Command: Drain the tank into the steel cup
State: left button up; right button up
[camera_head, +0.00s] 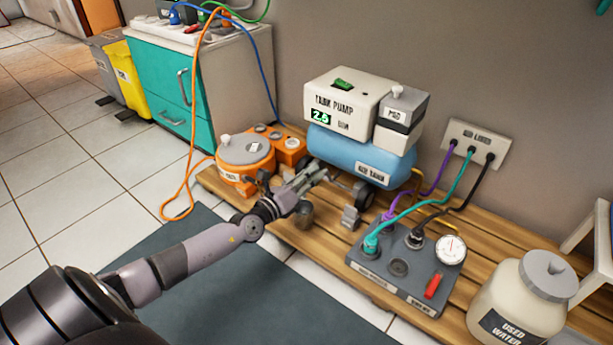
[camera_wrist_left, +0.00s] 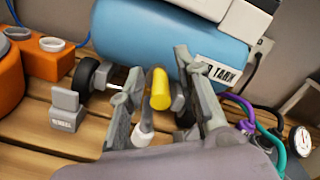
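The blue air tank (camera_head: 343,155) lies on its side under the tank pump (camera_head: 345,100). It also fills the top of the left wrist view (camera_wrist_left: 165,38). My left gripper (camera_head: 312,178) is at the tank's lower front. In the left wrist view its fingers (camera_wrist_left: 163,100) are apart, on either side of a yellow cylindrical part (camera_wrist_left: 159,88) below the tank, with gaps visible at both sides. A pale rounded piece (camera_wrist_left: 143,134) shows below it; I cannot tell what it is. A small grey cup (camera_head: 303,214) stands on the wooden boards under my gripper, partly hidden by it.
An orange unit (camera_head: 245,158) stands left of the tank. A grey hose panel with a gauge (camera_head: 451,250) and a used-water jar (camera_head: 520,300) are at the right. A small grey block (camera_head: 350,218) stands on the wooden platform (camera_head: 460,225) near the cup.

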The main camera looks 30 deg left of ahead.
pick_arm(q)
grip_shut()
dwell(0.3)
